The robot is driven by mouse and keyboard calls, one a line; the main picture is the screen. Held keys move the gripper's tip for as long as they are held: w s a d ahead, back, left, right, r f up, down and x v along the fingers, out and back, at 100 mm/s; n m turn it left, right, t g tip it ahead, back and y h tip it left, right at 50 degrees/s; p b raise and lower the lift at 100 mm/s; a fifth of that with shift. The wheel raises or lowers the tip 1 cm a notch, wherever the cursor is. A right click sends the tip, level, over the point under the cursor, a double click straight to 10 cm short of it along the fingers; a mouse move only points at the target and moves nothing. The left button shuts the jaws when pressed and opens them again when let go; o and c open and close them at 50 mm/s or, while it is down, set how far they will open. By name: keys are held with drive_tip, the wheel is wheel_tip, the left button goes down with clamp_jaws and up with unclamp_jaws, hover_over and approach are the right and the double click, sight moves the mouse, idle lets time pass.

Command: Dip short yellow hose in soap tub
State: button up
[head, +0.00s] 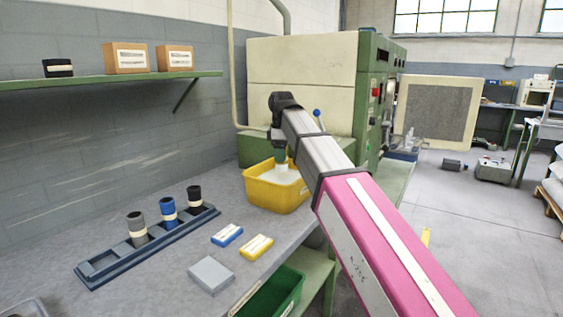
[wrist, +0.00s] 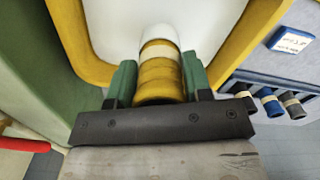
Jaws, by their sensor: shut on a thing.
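The yellow soap tub (head: 262,194) stands on the grey bench and holds white soap (head: 287,175). My gripper (head: 281,153) is over the tub, pointing down. In the wrist view my gripper (wrist: 159,70) is shut on the short yellow hose (wrist: 160,82), with a green finger on each side. The hose has a pale band, and its far end looks white against the white soap (wrist: 135,18). I cannot tell how far that end is in the soap. In the head view the hose is hidden behind the fingers and tub wall. The tub rim (wrist: 75,40) shows around the soap.
A dark rack (head: 100,277) left of the tub holds grey (head: 137,229), blue (head: 169,214) and black (head: 195,200) hoses. A green machine (head: 300,85) stands behind.

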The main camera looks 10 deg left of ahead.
wheel_tip(320, 180, up, 6)
drive_tip(key=shift+f, duration=0.25)
